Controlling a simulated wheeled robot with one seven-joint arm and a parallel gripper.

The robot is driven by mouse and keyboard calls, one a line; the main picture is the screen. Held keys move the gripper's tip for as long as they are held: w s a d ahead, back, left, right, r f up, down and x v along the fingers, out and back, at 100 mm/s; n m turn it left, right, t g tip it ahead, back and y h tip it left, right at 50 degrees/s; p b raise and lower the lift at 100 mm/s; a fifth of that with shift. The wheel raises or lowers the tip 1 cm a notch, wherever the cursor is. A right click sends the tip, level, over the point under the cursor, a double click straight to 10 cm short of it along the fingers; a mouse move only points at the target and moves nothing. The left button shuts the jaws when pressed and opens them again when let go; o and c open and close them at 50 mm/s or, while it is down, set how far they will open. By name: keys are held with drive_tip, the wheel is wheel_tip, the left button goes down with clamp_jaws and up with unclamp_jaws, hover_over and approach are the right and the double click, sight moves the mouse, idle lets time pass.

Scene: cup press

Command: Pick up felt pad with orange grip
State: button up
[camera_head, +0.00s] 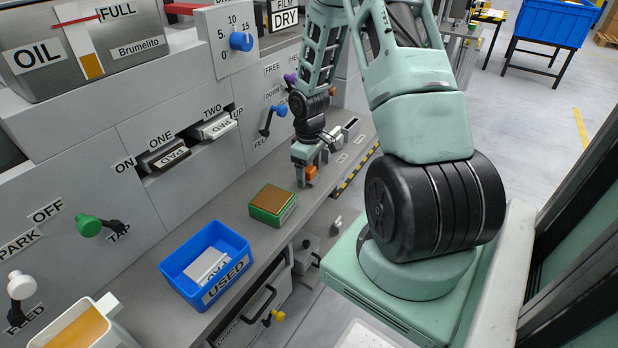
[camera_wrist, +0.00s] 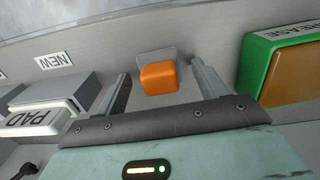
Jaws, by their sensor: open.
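The felt pad with the orange grip shows in the wrist view as an orange block (camera_wrist: 158,78) with a flat grey pad (camera_wrist: 156,54) behind it. In the head view the orange grip (camera_head: 310,173) shows at the counter's front edge, partly covered by my gripper (camera_head: 307,163). My gripper is open. In the wrist view its two fingers (camera_wrist: 160,70) stand on either side of the orange grip, with a visible gap on each side. Whether the pad touches the counter is hard to tell.
A green grease box (camera_head: 272,205) with a brown top stands close by; it is at right in the wrist view (camera_wrist: 250,75). A blue USED bin (camera_head: 207,265) holds a white pad. A grey holder with a white PAD block (camera_wrist: 40,115) is at left in the wrist view.

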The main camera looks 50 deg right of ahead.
sight(309, 168)
drive_tip(key=c, duration=1.1)
wheel_tip(309, 168, up, 10)
drive_tip(key=shift+f+p, duration=0.1)
drive_tip(key=shift+p, duration=1.1)
